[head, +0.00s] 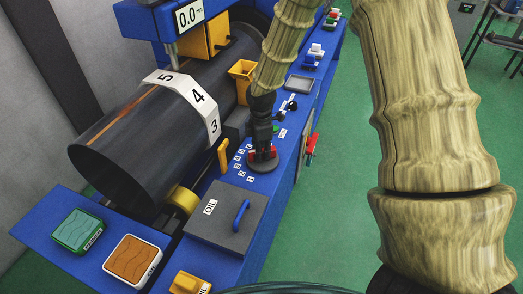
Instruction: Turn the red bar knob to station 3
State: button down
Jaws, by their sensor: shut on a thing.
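The red bar knob (257,154) sits on a round grey dial (262,166) on the blue machine bench. Small white number plates (241,165) stand in an arc along the dial's left side. My gripper (263,152) points down over the dial and is shut on the red bar knob. The jaws cover much of the bar, so I cannot tell which number it points at.
A large dark cylinder (150,135) with a white band numbered 3, 4 and 5 lies left of the dial. A grey OIL lid (225,222) with a blue handle is in front. A yellow lever (223,156) stands close to the left. A red-handled lever (311,146) is on the bench's right side.

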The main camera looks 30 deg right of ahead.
jog(key=c, duration=1.2)
grip_release()
jog(key=shift+c, duration=0.2)
jog(key=shift+r, duration=0.1)
notch_tip(320, 180, up, 12)
